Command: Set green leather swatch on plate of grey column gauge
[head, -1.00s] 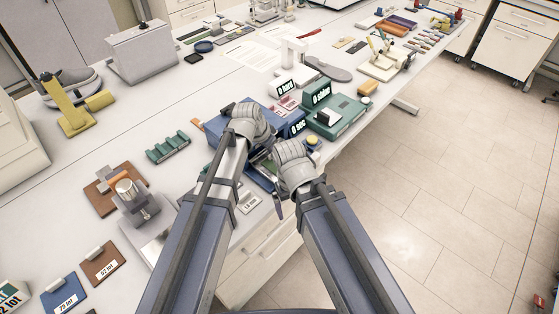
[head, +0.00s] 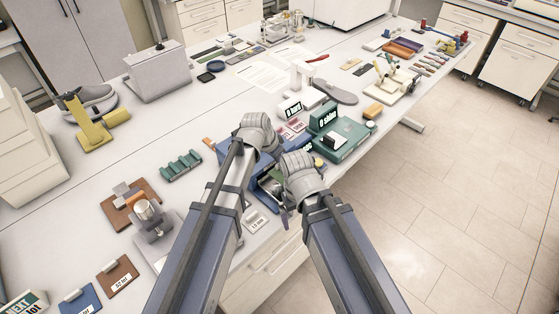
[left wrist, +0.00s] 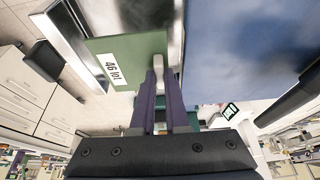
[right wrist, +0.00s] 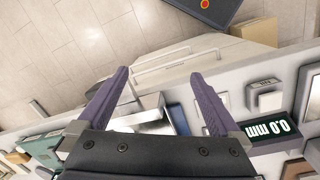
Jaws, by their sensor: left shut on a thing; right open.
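The green leather swatch (left wrist: 128,62), labelled "46 lot", shows in the left wrist view. My left gripper (left wrist: 160,78) is shut on its small pale tab, and a shiny metal surface lies behind the swatch. In the head view the wrists mostly hide the swatch. My right gripper (right wrist: 160,80) is open and empty, with its fingers spread over the table's front edge. A grey body with a "0.0 mm" display (right wrist: 272,126) stands right of it in the right wrist view. A grey metal device with a cylinder (head: 152,218) stands at the left in the head view; I cannot tell which is the gauge.
A blue device (left wrist: 245,50) lies close to my left gripper. A green device (head: 345,138) stands right of my wrists. Brown (head: 118,277) and blue (head: 80,299) swatches lie at the front left. A teal rack (head: 181,165) stands left of my left arm.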

